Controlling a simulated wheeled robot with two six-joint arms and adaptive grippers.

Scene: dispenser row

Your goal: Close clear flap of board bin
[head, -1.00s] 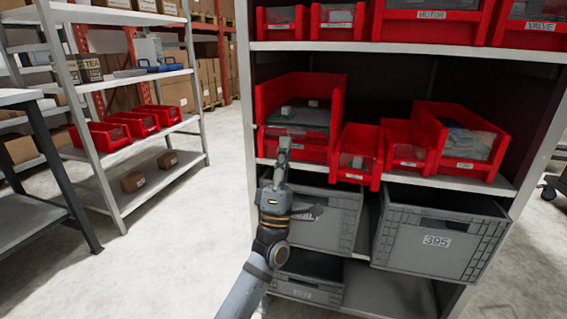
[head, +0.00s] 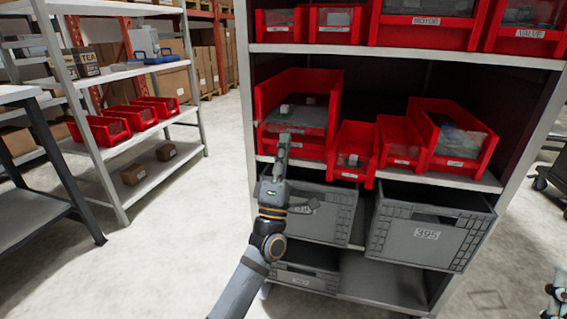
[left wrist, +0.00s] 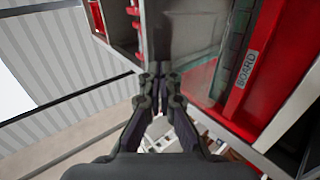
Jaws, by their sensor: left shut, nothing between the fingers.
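The board bin (head: 265,95) is the large red bin at the left end of the middle shelf. Its BOARD label (left wrist: 247,68) shows in the left wrist view. A clear pane, which looks like the flap (head: 305,117), shows at the bin's front in the head view; its exact angle is hard to tell. My left gripper (head: 284,140) is shut and empty, with its tips in front of the bin's lower front. In the left wrist view the closed fingers (left wrist: 160,78) point toward the bin's edge; whether they touch it is unclear.
Smaller red bins (head: 355,145) stand to the right on the same shelf (head: 340,173). Grey crates (head: 425,238) sit below and more red bins (head: 425,20) above. A side rack (head: 150,125) stands at the left, with open floor between.

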